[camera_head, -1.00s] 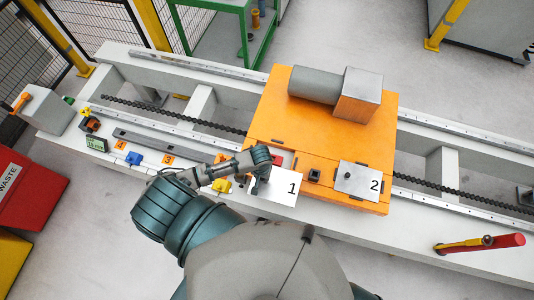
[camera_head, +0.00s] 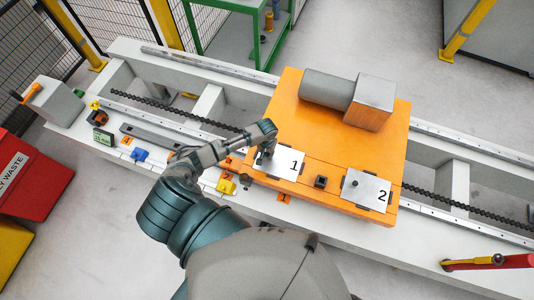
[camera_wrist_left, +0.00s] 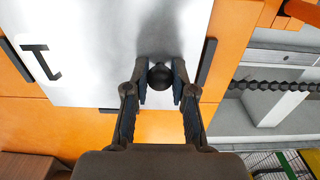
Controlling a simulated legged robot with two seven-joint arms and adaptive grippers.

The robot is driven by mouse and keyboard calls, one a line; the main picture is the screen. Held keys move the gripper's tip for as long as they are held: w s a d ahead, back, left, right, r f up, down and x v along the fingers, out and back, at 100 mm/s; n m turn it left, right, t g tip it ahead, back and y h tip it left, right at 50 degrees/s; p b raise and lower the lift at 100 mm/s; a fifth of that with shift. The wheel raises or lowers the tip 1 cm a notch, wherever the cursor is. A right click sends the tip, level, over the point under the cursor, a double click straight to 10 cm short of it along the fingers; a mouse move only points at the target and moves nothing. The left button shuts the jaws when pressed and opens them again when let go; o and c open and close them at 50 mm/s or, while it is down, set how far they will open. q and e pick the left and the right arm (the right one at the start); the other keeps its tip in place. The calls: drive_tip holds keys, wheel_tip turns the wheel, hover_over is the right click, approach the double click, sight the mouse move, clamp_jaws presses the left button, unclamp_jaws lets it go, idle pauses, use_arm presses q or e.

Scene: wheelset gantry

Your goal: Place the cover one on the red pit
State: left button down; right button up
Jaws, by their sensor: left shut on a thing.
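Cover one (camera_head: 288,165) is a light metal plate marked 1, over the front left part of the orange carriage (camera_head: 300,125). My left gripper (camera_head: 265,157) is shut on its dark round knob, which also shows between the fingers in the left wrist view (camera_wrist_left: 160,77). In that view, the plate (camera_wrist_left: 95,55) lies between black corner strips (camera_wrist_left: 207,62). I cannot tell if it rests fully flat. The red pit is not visible now. Cover two (camera_head: 366,189), marked 2, lies on the carriage to the right. My right gripper is out of view.
A small dark square block (camera_head: 320,182) sits between the covers. A grey motor-like box (camera_head: 370,100) stands at the carriage's back. Small coloured parts, including a yellow one (camera_head: 226,187), lie on the white bench at left. A red-handled tool (camera_head: 490,262) is at right.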

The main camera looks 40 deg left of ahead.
use_arm(q)
drive_tip(key=c, duration=1)
unclamp_jaws()
drive_tip(key=shift+o, duration=0.2)
wheel_tip(320, 180, up, 12)
drive_tip(key=p, duration=0.2)
drive_tip(key=shift+s, duration=0.1)
